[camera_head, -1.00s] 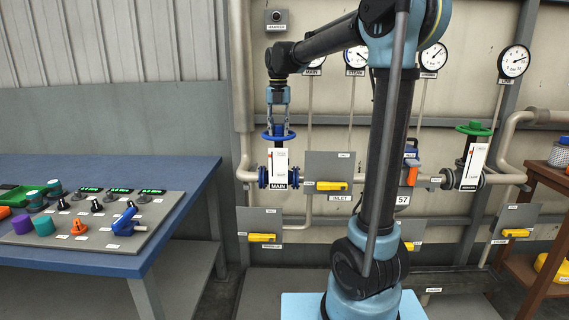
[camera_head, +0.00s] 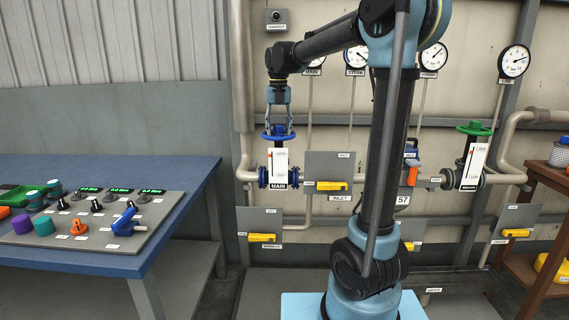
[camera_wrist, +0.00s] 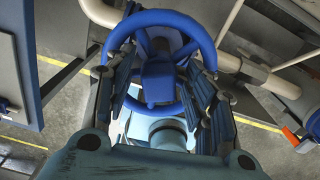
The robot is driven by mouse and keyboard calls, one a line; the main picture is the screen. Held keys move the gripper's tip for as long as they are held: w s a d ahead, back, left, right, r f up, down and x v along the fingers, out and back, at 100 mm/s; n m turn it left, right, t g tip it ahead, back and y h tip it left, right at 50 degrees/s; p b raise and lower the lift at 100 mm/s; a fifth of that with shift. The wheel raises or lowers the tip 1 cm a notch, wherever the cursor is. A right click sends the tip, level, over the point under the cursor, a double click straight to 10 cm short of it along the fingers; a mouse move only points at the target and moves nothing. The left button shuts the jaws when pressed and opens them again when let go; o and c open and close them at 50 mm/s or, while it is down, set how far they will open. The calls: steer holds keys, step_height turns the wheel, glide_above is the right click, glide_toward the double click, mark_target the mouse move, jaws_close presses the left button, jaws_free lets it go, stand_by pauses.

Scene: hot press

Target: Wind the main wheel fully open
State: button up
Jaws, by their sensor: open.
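The main wheel is a blue handwheel (camera_head: 267,135) on top of an upright valve stem, above the MAIN label (camera_head: 279,187) and a white indicator plate (camera_head: 281,162). My gripper (camera_head: 279,126) points down over this wheel from above. In the wrist view the blue wheel rim (camera_wrist: 168,17) arches across the upper middle, with its hub and spokes (camera_wrist: 160,75) between my fingers. My gripper (camera_wrist: 163,88) is open there, one finger on each side of the hub. I cannot tell whether the fingers touch the rim or spokes. The indicator's reading is too small to tell.
A grey panel with a yellow handle (camera_head: 331,186) stands just right of the main valve. A green handwheel (camera_head: 474,128) is farther right. A blue bench (camera_head: 190,165) with a control panel (camera_head: 150,225) is at left. Pipes and gauges line the wall.

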steer(key=m, duration=0.4)
steer(key=shift+m, duration=0.3)
steer(key=m, duration=0.8)
steer(key=shift+m, duration=2.6)
steer(key=c, duration=0.9)
steer(key=n, duration=0.4)
steer(key=shift+n, duration=0.3)
steer(key=n, duration=0.4)
steer(key=shift+w, duration=0.1)
